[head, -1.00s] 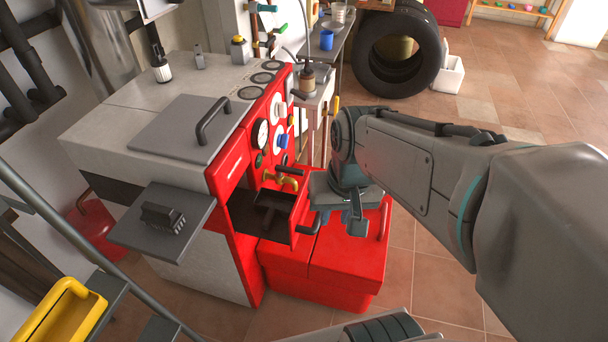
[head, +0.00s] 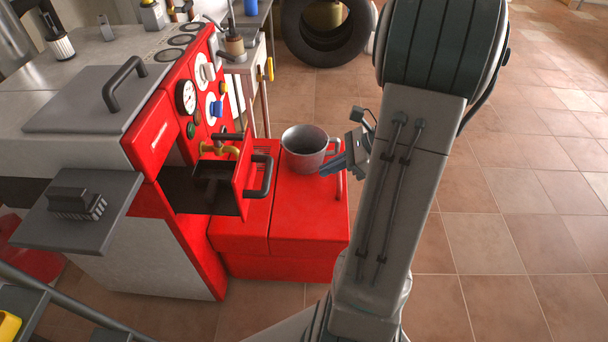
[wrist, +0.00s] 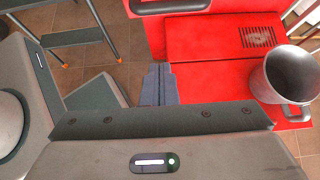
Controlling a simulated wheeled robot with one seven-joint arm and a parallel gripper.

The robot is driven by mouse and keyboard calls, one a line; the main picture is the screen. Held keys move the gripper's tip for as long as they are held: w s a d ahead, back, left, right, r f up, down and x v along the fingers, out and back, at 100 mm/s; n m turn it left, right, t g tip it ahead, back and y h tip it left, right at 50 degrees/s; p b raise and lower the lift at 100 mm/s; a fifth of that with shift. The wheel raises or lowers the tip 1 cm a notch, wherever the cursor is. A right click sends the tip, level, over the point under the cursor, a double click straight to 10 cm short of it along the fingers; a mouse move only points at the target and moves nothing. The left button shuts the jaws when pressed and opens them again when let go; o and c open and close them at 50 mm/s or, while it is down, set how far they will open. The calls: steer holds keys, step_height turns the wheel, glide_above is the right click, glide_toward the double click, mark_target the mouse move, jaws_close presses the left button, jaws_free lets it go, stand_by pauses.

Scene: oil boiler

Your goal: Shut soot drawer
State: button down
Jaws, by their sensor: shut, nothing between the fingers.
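The soot drawer appears to be the red-fronted drawer (head: 243,178) that stands pulled out of the red boiler front, its dark inside showing. Its black bar handle (head: 262,176) faces right. My gripper (head: 333,168) is shut and empty, to the right of the drawer and apart from it, next to a grey metal pot. In the wrist view the shut fingers (wrist: 158,85) show over the floor beside the red box. A black bar handle (wrist: 170,6) shows at the top edge there, apart from the fingers; it looks like the drawer's.
The pot (head: 305,148) stands on a low red box (head: 308,215) beside the drawer; it also shows in the wrist view (wrist: 290,75). A brass tap (head: 220,149) is above the drawer. A grey shelf with a brush (head: 75,203) juts out left. Tiled floor is clear at right.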

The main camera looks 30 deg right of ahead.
steer(key=w+a+f+b, duration=0.2)
steer(key=w+a+f, duration=0.3)
steer(key=a, duration=0.4)
steer(key=shift+w+a+b, duration=0.15)
steer(key=shift+a+b, duration=0.2)
steer(key=shift+b, duration=0.05)
